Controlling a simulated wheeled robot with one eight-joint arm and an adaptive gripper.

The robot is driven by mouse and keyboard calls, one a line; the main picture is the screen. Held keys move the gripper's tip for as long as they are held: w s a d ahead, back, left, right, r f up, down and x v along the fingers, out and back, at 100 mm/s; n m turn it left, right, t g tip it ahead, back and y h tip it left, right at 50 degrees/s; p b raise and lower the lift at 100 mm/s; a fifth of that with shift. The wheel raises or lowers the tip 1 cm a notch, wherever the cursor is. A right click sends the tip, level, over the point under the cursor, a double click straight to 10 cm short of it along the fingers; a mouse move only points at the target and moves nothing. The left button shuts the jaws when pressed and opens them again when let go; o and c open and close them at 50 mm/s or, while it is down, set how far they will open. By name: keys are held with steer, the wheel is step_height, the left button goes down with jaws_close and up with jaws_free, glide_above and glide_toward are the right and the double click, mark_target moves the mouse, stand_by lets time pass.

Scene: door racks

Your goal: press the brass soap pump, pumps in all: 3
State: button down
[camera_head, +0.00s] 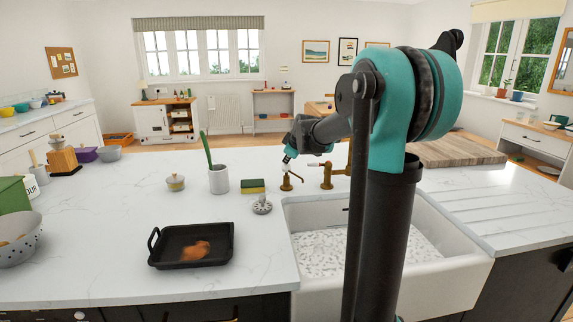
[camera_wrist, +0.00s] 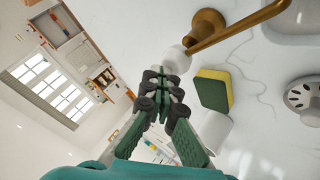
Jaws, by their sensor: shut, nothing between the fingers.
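The brass soap pump (camera_head: 287,183) stands on the white worktop by the back left corner of the sink. In the wrist view its round brass base (camera_wrist: 208,22) and long spout show at the upper right, with a white knob (camera_wrist: 175,59) on its top end. My gripper (camera_head: 288,161) points down just above the pump. It is shut and empty, and its fingertips (camera_wrist: 168,78) are right at the white knob. I cannot tell whether they touch it.
A brass tap (camera_head: 327,180) stands close to the right of the pump, by the white sink (camera_head: 300,210). A black pan (camera_head: 180,262) lies nearer.

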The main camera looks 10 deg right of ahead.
steer(key=shift+f, duration=0.2)
steer(key=shift+r, duration=0.1)
stand_by(0.4)
steer(key=shift+r, duration=1.2)
steer(key=shift+r, duration=0.1)
steer(key=shift+r, duration=2.4)
steer(key=shift+r, duration=0.1)
step_height(320, 180, up, 4)
steer(key=shift+f, duration=0.2)
steer(key=shift+f, duration=0.15)
